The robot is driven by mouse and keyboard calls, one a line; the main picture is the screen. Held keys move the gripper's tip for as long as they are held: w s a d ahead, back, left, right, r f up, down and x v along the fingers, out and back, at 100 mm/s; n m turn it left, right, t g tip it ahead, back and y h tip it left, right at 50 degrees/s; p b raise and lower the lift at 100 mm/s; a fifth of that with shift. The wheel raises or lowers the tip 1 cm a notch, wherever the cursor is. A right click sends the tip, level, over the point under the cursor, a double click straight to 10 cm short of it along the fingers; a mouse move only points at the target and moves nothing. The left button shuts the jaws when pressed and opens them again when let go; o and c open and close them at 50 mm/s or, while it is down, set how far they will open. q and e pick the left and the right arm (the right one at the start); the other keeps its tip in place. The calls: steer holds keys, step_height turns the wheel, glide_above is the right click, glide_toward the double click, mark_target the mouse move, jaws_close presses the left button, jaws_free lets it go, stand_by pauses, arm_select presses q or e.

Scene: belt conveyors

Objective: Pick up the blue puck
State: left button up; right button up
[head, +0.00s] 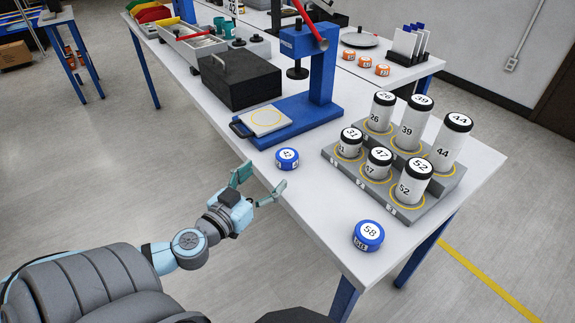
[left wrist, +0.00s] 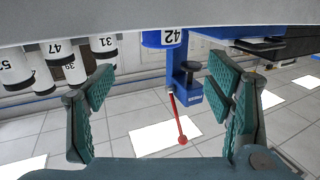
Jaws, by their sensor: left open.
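A blue puck with a white top numbered 42 (head: 287,159) sits near the table's front edge, in front of the press. It also shows in the left wrist view (left wrist: 161,39), at the top between my finger pads. A second blue puck numbered 58 (head: 368,235) sits at the table's near right corner. My left gripper (head: 261,182) is open and empty, just off the front edge and short of puck 42, its fingers pointing at it. In the left wrist view, the open fingers (left wrist: 165,100) are wide apart, with nothing between them. My right gripper is not in view.
A grey rack (head: 426,205) with several white numbered cylinders stands right of puck 42. The blue press (head: 322,80) with its plate (head: 265,119) and a black box (head: 240,79) stand behind. The white table (head: 330,218) is clear between the two pucks.

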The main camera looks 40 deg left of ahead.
mark_target(287, 154)
arm_select(q)
steer(key=w, duration=0.3)
steer(key=w+a, duration=0.1)
steer(key=w, duration=0.1)
steer(key=shift+w+f+p, duration=0.1)
steer(key=shift+w+p, duration=0.25)
steer(key=shift+p, duration=0.05)
steer(key=w+p, duration=0.2)
steer(key=w, duration=0.2)
steer(key=shift+w+a, duration=0.15)
steer(key=shift+w, duration=0.25)
steer(key=shift+w+f, duration=0.15)
steer(key=shift+w, duration=0.15)
steer(key=shift+f, duration=0.1)
steer(key=shift+c, duration=0.3)
steer(key=c, duration=1.2)
